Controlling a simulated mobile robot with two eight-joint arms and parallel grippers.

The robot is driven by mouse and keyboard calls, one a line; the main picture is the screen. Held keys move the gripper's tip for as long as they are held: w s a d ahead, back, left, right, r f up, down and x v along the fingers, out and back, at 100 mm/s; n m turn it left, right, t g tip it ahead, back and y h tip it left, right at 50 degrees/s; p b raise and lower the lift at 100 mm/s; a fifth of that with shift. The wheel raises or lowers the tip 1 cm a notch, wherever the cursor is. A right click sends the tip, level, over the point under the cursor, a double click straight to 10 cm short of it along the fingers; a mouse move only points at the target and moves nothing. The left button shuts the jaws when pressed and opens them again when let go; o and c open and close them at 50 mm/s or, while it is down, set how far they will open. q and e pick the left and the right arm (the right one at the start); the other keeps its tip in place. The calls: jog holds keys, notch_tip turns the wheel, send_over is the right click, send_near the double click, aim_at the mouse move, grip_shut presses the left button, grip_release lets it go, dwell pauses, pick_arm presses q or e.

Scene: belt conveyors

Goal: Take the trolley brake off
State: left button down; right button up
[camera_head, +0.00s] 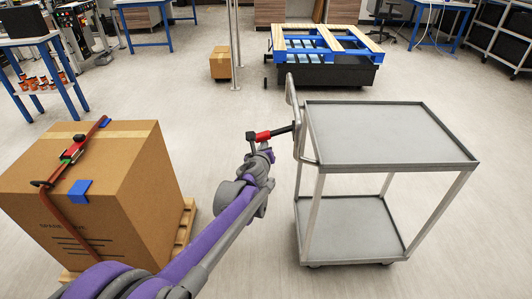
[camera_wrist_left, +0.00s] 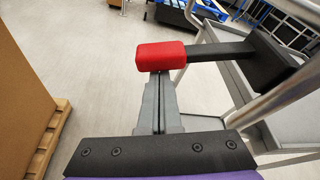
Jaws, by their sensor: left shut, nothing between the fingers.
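The grey two-shelf trolley (camera_head: 390,135) stands on the floor at the right, with a tubular push handle (camera_head: 291,105) on its left side. A black brake lever (camera_head: 284,131) with a red grip (camera_head: 263,136) sticks out left from the handle. In the left wrist view the lever (camera_wrist_left: 218,50) runs from a black block (camera_wrist_left: 272,66) to the red grip (camera_wrist_left: 160,56). My left gripper (camera_head: 257,146) is shut and empty, its fingertips (camera_wrist_left: 158,78) right at the red grip. I cannot tell whether they touch it. My right gripper is not in view.
A large strapped carton (camera_head: 110,205) on a wooden pallet (camera_head: 186,230) stands at the left. A small box (camera_head: 223,66) by thin posts and a blue-framed pallet (camera_head: 320,45) on a dark base are further back. The floor between is clear.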

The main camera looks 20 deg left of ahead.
pick_arm(q)
jog(key=shift+r, duration=0.15)
dwell(0.3)
jog(key=shift+s+a+r+m+y+p, duration=0.1)
jog(key=shift+a+r+m+y+p, duration=0.15)
jog(key=shift+r+m, duration=0.15)
jog(key=shift+a+r+m+y+p, duration=0.2)
jog(key=shift+r+m+y, duration=0.1)
jog(key=shift+r, duration=0.2)
jog(key=r+m, duration=0.1)
jog(key=r+m+y+p, duration=0.1)
jog(key=r, duration=0.1)
jog(key=shift+s+a+r+m+g+p, duration=0.1)
jog(key=shift+a+m+g+p, duration=0.1)
jog(key=shift+m+g+p, duration=0.15)
notch_tip(320, 180, up, 5)
jog(key=m+y+p, duration=0.3)
jog(key=m, duration=0.1)
send_over(259, 133)
jog(key=s+d, duration=0.3)
jog(key=shift+a+r+g, duration=0.2)
jog(key=shift+g, duration=0.05)
jog(key=shift+h, duration=0.25)
